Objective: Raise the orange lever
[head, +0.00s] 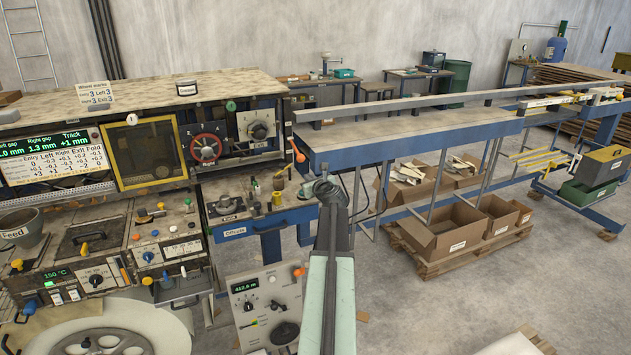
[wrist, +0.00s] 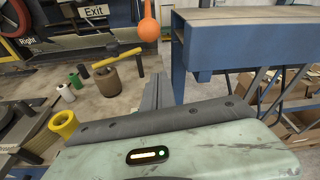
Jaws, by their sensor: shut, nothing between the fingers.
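The orange lever (head: 298,154) hangs from the right end of the machine in the head view, its rounded orange knob pointing down. In the wrist view the orange knob (wrist: 149,30) hangs at top centre on a short stem that runs out of the picture. My gripper (head: 326,180) is shut and empty, below and to the right of the lever in the head view. In the wrist view my gripper (wrist: 157,82) points up the picture, with its tip below the knob. A gap shows between them in both views.
A blue bench (head: 440,130) with a long rail stands close on the right. A worktable (head: 250,210) with small tools and a yellow roll (wrist: 63,123) lies low on the left. Another orange knob (head: 299,271) is on a grey control box.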

